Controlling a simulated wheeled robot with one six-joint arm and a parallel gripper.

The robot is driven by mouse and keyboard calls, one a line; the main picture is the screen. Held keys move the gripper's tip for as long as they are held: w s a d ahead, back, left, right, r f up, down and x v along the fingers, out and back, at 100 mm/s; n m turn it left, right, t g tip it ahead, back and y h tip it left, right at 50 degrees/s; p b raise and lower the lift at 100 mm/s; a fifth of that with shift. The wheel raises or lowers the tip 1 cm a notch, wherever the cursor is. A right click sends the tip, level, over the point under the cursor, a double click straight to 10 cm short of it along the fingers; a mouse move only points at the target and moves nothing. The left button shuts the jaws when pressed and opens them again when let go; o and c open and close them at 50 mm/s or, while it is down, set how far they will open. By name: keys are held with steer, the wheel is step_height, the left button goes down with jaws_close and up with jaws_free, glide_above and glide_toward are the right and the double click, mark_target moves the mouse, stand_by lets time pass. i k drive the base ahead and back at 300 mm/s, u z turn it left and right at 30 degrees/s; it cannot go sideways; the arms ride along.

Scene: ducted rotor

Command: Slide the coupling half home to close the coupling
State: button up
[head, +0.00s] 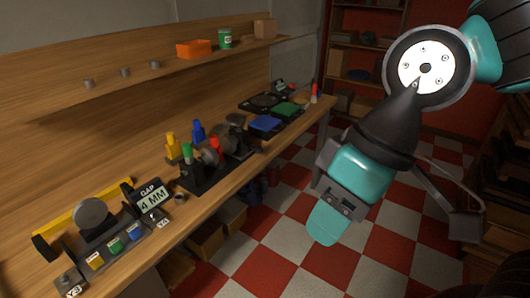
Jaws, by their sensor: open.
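On the bench, a dark fixture (203,180) carries round grey and dark parts that look like the coupling, with one grey disc (210,155) to the left. A darker round part (236,138) stands to its right. I cannot tell which is the sliding half, or whether they touch. A sign (152,200) reading "GAP 4 MM" stands left of the fixture. My gripper (338,205) hangs over the floor, right of and apart from the bench. It is open and nothing shows in it; its fingertips are hard to make out.
Colored knobs, including a red one (216,146), stand close around the dark fixture. Nearer on the bench is a panel with colored buttons (114,244) and a grey disc (90,212). Blue and green pads (266,123) lie farther back.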

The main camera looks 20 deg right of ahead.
mark_target(237, 145)
steer(key=z, duration=0.35)
steer(key=i, duration=1.2)
steer(key=z, duration=0.05)
